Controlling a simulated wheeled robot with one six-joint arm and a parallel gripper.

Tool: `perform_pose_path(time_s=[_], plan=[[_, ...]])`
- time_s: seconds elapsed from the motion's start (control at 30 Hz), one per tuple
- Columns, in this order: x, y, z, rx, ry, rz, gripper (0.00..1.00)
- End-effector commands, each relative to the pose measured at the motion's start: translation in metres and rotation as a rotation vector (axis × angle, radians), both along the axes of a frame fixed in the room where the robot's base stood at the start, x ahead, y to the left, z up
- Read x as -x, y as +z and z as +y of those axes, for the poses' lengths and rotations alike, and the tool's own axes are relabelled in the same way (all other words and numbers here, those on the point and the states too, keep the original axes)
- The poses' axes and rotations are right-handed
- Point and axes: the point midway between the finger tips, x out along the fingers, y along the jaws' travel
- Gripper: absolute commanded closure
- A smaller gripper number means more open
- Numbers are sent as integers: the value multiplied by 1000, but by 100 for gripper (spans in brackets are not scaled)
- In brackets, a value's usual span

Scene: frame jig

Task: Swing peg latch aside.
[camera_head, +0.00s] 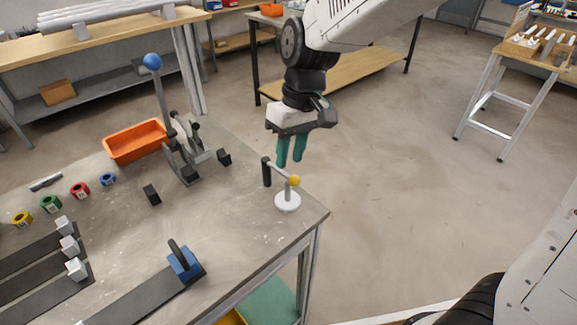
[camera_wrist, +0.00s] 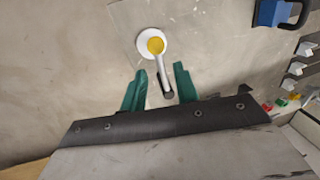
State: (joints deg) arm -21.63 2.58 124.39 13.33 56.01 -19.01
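The peg latch has a round white base (camera_head: 288,201) near the table's right corner, a yellow knob (camera_head: 293,181) and a light bar (camera_head: 279,172). The bar reaches from the knob to an upright black post (camera_head: 266,173). My gripper (camera_head: 291,163) is above the latch with its green fingers apart and empty. In the wrist view the yellow knob (camera_wrist: 155,45) lies just beyond the fingertips, and the bar (camera_wrist: 164,72) runs back between the fingers (camera_wrist: 161,72). The bar's black far end shows low between them. I cannot tell whether a finger touches the bar.
A lever clamp with a blue ball (camera_head: 152,62) and an orange bin (camera_head: 136,141) stand further left. Small black blocks (camera_head: 224,157) are near the clamp. A blue block with a black handle (camera_head: 184,262) sits at the front. Right of the table edge is open floor.

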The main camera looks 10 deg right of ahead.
Motion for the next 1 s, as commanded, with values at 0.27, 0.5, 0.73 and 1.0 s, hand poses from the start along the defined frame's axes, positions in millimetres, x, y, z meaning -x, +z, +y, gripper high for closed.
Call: perform_pose_path(time_s=[0.27,0.5,0.73,1.0], plan=[[4,-34,5,1,0,0,70],[4,-38,6,1,0,-1,70],[4,-38,6,1,0,-1,100],[5,-37,9,1,16,-1,100]])
